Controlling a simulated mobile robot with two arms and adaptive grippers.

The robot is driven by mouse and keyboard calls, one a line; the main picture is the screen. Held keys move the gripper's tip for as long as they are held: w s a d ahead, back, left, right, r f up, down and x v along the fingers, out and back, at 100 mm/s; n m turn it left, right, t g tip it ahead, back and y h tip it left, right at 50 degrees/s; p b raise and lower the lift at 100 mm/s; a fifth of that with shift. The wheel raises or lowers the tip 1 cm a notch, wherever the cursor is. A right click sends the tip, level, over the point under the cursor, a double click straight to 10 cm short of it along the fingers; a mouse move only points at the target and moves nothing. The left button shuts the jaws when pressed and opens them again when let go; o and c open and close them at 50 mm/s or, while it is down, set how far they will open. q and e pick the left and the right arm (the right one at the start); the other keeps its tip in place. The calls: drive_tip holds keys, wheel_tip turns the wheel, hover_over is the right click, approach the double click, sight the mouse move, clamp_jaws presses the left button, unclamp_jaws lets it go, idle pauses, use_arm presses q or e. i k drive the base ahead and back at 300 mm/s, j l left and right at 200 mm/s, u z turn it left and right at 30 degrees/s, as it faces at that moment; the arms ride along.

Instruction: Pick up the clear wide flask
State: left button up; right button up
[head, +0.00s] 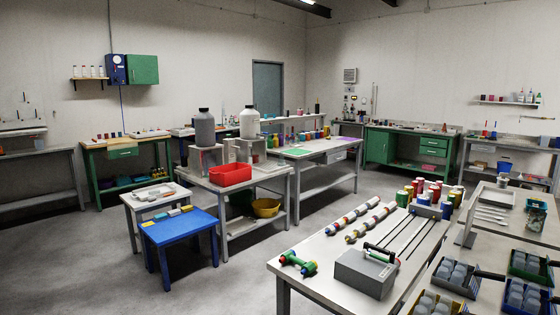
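I cannot make out a clear wide flask in the head view. Small containers on the far benches and the wall shelves are too small to tell apart. Neither of my grippers shows in this view.
A near table (318,277) at the lower right holds a grey box (365,272), rods and colored cans. Trays of round grey items (452,276) stand right of it. A blue table (180,229) and a bench with a red bin (230,174) stand mid-room. Floor at the lower left is clear.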

sight(281, 162)
drive_tip(key=i+u, duration=0.7)
drive_tip(key=i+j+u, duration=0.3)
drive_tip(key=i, duration=0.6)
drive_tip(key=i+l+u, duration=0.15)
drive_tip(key=i+u, duration=0.15)
drive_tip(key=i, duration=0.55)
drive_tip(key=i+l+z, duration=0.15)
drive_tip(key=i+z, duration=0.65)
drive_tip(key=i+j+z, duration=0.1)
drive_tip(key=i+z, duration=0.25)
drive_tip(key=i+j+z, duration=0.15)
drive_tip(key=i+z, duration=0.25)
drive_tip(key=i+l+z, duration=0.15)
drive_tip(key=i+z, duration=0.15)
drive_tip(key=i, duration=0.45)
drive_tip(key=i+z, duration=0.35)
drive_tip(key=i, duration=0.35)
drive_tip(key=i+u, duration=0.25)
drive_tip(key=i, duration=0.25)
drive_tip(key=i+u, duration=0.2)
drive_tip(key=i, duration=0.25)
drive_tip(key=i+l+u, duration=0.25)
drive_tip(key=i, duration=0.2)
drive_tip(key=i+l+u, duration=0.25)
drive_tip(key=i, duration=0.25)
drive_tip(key=j, duration=0.1)
